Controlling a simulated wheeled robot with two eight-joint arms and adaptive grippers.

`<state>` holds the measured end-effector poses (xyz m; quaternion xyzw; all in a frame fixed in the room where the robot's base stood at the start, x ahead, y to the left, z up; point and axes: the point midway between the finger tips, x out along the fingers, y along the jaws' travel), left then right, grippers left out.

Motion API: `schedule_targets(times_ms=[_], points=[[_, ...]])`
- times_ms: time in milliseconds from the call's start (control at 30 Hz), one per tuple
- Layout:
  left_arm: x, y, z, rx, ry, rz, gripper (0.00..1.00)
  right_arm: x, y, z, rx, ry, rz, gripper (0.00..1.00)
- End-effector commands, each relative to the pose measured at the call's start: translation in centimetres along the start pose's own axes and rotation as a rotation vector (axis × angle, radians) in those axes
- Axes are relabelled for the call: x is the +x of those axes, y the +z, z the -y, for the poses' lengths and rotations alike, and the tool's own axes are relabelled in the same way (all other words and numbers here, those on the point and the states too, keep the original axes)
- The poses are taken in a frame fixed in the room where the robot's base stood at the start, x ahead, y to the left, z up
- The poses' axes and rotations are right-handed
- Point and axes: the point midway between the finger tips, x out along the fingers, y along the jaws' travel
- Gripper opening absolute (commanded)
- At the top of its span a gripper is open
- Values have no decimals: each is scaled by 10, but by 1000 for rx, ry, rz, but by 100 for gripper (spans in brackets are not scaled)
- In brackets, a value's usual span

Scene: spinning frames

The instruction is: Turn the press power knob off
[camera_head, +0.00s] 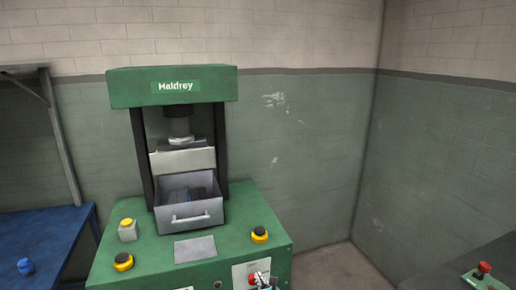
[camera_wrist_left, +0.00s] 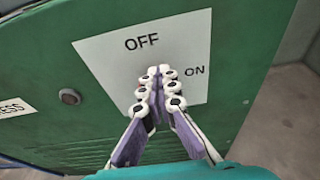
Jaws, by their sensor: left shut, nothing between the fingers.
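The green press (camera_head: 250,210), marked "Haldrey", stands in the middle of the head view. On its front face is a white label plate (camera_head: 238,271), partly cut by the bottom edge. A small red part shows on it, beside my left gripper (camera_head: 263,279); it may be the knob. In the left wrist view the plate (camera_wrist_left: 105,55) reads OFF at the top and ON at the right. My left gripper (camera_wrist_left: 157,86) is shut and empty, its fingertips in front of the plate's middle. They hide the knob there, so its setting and any contact cannot be told.
Yellow-ringed buttons (camera_head: 123,262) (camera_head: 259,234) and a small yellow-topped box (camera_head: 128,230) sit on the press top. A grey drawer (camera_head: 188,213) is in the press opening. A blue table (camera_head: 40,240) stands left. A red button (camera_head: 483,268) is at the right.

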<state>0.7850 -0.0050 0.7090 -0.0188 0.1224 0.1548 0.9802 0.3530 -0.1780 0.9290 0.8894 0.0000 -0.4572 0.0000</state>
Motion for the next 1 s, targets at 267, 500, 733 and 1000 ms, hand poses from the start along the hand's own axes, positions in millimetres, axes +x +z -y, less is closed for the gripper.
schedule_targets(times_ms=[267, 500, 733, 1000], points=[[0, -1, -2, -2, 1, -2, 0, 0, 0, 0, 0, 0, 0, 40], [0, 1, -6, -2, 1, -2, 0, 0, 0, 0, 0, 0, 0, 40], [-1, 2, -13, -2, 1, -2, 0, 0, 0, 0, 0, 0, 0, 40], [-1, 2, -21, -2, 2, -2, 0, 0, 0, 0, 0, 0, 0, 40]])
